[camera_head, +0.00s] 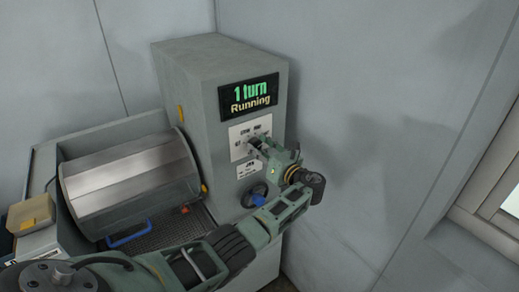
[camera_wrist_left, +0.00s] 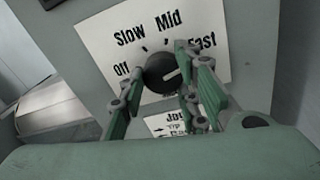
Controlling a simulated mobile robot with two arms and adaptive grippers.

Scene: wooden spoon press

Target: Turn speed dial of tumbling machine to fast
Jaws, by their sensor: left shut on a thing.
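The tumbling machine (camera_head: 185,70) stands in the corner with its metal drum (camera_head: 130,180) on the left. Its screen (camera_head: 249,95) reads "1 turn" and "Running". The speed dial (camera_wrist_left: 162,74) is a round black knob on a white plate marked Off, Slow, Mid and Fast in the left wrist view. Its pale pointer line faces right, roughly to the Fast side. My left gripper (camera_head: 258,144) is at the plate, its fingers (camera_wrist_left: 160,76) on either side of the dial and shut on it. In the head view the gripper mostly hides the dial. My right gripper is not in view.
A dark round knob with a blue part (camera_head: 257,199) sits below the dial, close to my left arm. A blue handle (camera_head: 128,237) is below the drum. A tan block (camera_head: 31,213) lies at the far left. Grey walls stand behind and right.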

